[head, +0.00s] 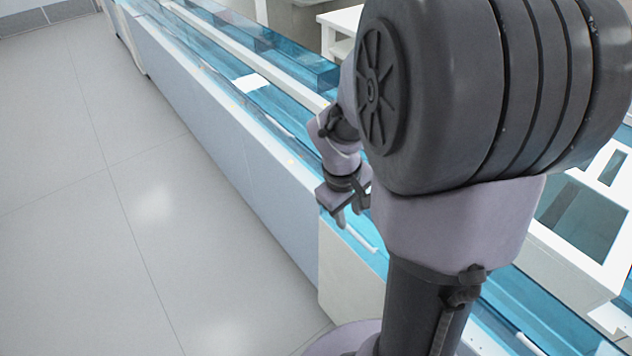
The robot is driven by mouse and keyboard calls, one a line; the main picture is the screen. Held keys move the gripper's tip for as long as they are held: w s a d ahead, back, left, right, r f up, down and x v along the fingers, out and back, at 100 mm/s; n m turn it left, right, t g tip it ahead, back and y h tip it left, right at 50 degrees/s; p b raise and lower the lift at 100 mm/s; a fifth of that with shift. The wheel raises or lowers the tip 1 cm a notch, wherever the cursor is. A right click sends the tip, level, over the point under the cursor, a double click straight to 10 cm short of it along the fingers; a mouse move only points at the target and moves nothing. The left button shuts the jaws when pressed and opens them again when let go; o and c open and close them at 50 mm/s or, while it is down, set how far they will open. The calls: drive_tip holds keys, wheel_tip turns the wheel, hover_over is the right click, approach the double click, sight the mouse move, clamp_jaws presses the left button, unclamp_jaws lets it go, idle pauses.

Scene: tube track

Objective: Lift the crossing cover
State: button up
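A track with transparent blue covers (283,121) runs diagonally from the upper left to the lower right. My gripper (351,213) is over the near edge of this track, pointing down. Its two fingers look spread apart, with nothing visible between them. A thin white bar like a handle (361,239) lies on a blue cover section just below and to the right of the fingertips. I cannot tell for sure that this section is the crossing cover. My arm hides much of the track to the right, and contact between gripper and cover cannot be made out.
Pale cabinet panels (235,165) form the track's near side. The grey tiled floor (110,210) at the left is clear. A white table (343,22) stands behind the track. A white frame with openings (592,243) is at the right.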

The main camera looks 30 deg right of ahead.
sight(352, 230)
drive_tip(key=f, duration=0.2)
drive_tip(key=s+f+b, duration=0.1)
drive_tip(key=f, duration=0.1)
drive_tip(key=shift+d+f, duration=0.1)
drive_tip(key=shift+d, duration=0.1)
clamp_jaws()
drive_tip(key=shift+w, duration=0.1)
idle(1.1)
